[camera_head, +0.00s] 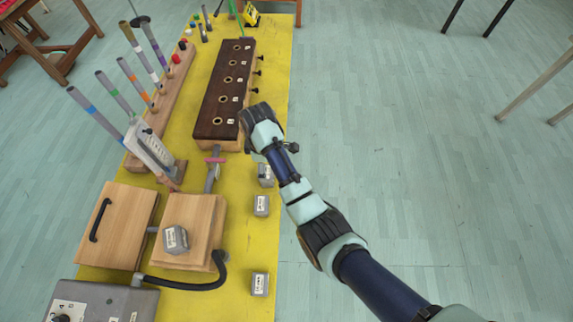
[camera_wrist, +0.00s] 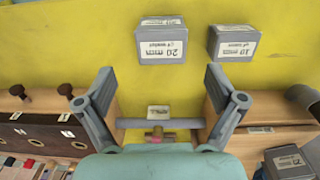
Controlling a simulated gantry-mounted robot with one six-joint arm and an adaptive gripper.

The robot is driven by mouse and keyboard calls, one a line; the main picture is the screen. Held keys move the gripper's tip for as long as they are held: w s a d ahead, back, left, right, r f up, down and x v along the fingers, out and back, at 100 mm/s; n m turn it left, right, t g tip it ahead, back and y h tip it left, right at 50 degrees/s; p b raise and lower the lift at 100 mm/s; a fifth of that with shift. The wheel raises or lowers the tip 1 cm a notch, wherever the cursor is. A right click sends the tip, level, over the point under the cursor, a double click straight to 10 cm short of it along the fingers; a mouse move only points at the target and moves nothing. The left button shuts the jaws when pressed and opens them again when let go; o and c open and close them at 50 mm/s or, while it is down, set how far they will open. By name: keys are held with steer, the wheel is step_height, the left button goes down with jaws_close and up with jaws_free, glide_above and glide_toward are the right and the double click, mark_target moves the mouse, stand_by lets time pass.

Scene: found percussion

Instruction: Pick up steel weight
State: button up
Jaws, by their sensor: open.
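Several grey metal blocks with white labels are in view; the labels do not tell me which is the steel weight. One faceted block (camera_head: 175,239) sits on a wooden box in the head view. Two more grey blocks, one (camera_head: 261,205) and another (camera_head: 260,284), stand on the yellow table's right side; a further one (camera_head: 266,180) is partly hidden by my arm. In the wrist view, a block marked 20 mm (camera_wrist: 161,44) and one marked 10 mm (camera_wrist: 234,44) lie beyond my gripper (camera_wrist: 160,80). It is open and empty, apart from both.
The yellow table (camera_head: 268,60) holds a dark wooden board with holes (camera_head: 213,115), a rack of upright tubes (camera_head: 182,68), wooden boxes (camera_head: 117,222) and a black hose (camera_head: 190,284). A grey bar (camera_wrist: 160,123) lies below my fingers.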

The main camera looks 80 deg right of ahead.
steer(key=shift+s+d+f, duration=0.2)
steer(key=shift+s+d, duration=0.05)
steer(key=shift+s, duration=0.25)
steer(key=shift+w+a, duration=0.1)
steer(key=shift+a, duration=0.05)
step_height(320, 180, down, 2)
steer(key=shift+w+a+f+b, duration=0.1)
steer(key=shift+f+b, duration=0.05)
steer(key=shift+b, duration=0.25)
steer(key=shift+f+b, duration=1.05)
steer(key=shift+f, duration=1.75)
steer(key=shift+r, duration=0.1)
jaws_close()
step_height(320, 180, up, 20)
steer(key=p, duration=1)
